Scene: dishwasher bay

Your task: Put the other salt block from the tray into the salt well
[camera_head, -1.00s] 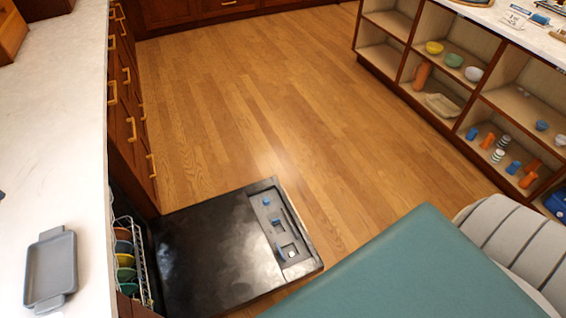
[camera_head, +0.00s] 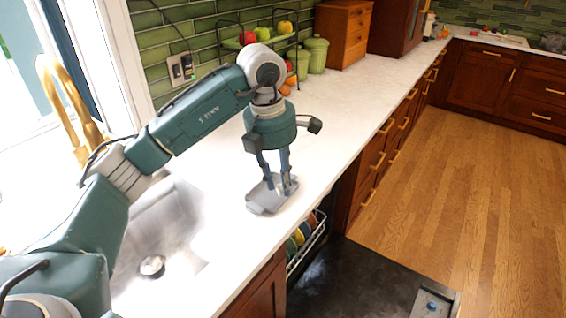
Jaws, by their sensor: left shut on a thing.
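My left gripper (camera_head: 281,190) reaches down from above to the grey tray (camera_head: 262,205) on the white counter. Its fingers are closed at the tray, on what appears to be the salt block; the block is mostly hidden between the fingertips. I cannot tell whether it is lifted off the tray. The dishwasher door (camera_head: 360,285) lies open below the counter. The salt well is out of view. My right gripper is not in view.
A sink (camera_head: 165,245) with a gold faucet (camera_head: 70,110) lies left of the tray. A dish rack (camera_head: 305,245) with coloured plates sits below the counter edge. Green canisters (camera_head: 316,55) and a fruit stand are behind. The counter right of the tray is clear.

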